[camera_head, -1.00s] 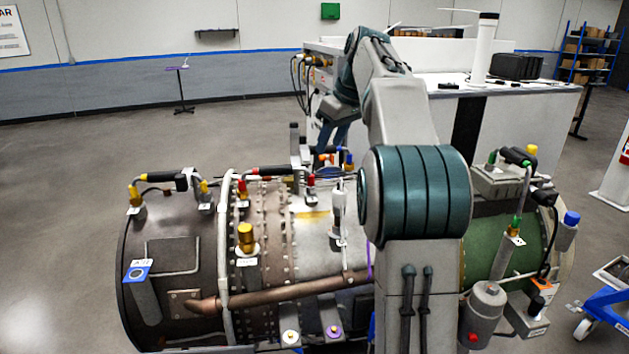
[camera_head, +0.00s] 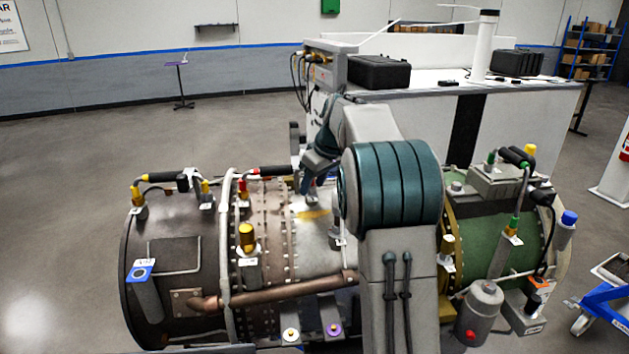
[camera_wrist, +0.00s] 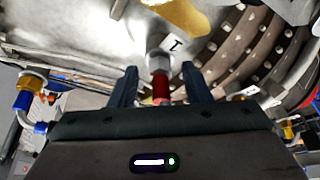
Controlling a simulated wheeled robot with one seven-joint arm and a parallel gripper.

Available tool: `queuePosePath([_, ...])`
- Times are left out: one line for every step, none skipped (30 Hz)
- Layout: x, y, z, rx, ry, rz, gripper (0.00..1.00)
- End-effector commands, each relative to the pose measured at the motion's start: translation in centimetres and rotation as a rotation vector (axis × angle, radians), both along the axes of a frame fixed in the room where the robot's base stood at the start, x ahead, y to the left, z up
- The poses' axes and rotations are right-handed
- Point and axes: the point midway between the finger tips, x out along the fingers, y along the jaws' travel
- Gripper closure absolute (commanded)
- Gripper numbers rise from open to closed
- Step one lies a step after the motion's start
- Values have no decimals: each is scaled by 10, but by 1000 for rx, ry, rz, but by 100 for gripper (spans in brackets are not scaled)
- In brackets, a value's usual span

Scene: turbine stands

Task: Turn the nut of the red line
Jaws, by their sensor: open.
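In the wrist view a silver hex nut (camera_wrist: 159,58) with a red collar (camera_wrist: 161,88) sits between the two fingers of my gripper (camera_wrist: 159,78). The fingers stand apart on either side of the fitting, with a visible gap on each side. My gripper is open and holds nothing. In the head view the red line (camera_head: 268,171) runs along the top of the turbine, with a black sleeve and a red fitting (camera_head: 243,185) at its left end. Its right end is hidden behind my arm there.
A blue fitting with a yellow nut (camera_wrist: 33,82) is at the left of the wrist view. The turbine (camera_head: 175,255) carries other lines and a copper pipe (camera_head: 280,290). A white workbench (camera_head: 530,115) stands behind it.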

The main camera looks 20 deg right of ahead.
Motion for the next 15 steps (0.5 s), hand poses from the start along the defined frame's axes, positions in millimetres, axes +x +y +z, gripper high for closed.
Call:
queuePosePath([0, 0, 0, 0, 0, 0, 56])
queuePosePath([0, 0, 0, 0, 0, 0, 56])
queuePosePath([0, 0, 0, 0, 0, 0, 56])
queuePosePath([0, 0, 0, 0, 0, 0, 56])
queuePosePath([0, 0, 0, 0, 0, 0, 56])
queuePosePath([0, 0, 0, 0, 0, 0, 68])
queuePosePath([0, 0, 0, 0, 0, 0, 76])
queuePosePath([0, 0, 0, 0, 0, 0, 84])
queuePosePath([0, 0, 0, 0, 0, 0, 95])
queuePosePath([0, 0, 0, 0, 0, 0, 100])
queuePosePath([0, 0, 0, 0, 0, 0, 100])
queuePosePath([0, 0, 0, 0, 0, 0, 100])
queuePosePath([0, 0, 0, 0, 0, 0, 100])
queuePosePath([0, 0, 0, 0, 0, -1, 100])
queuePosePath([0, 0, 0, 0, 0, -3, 100])
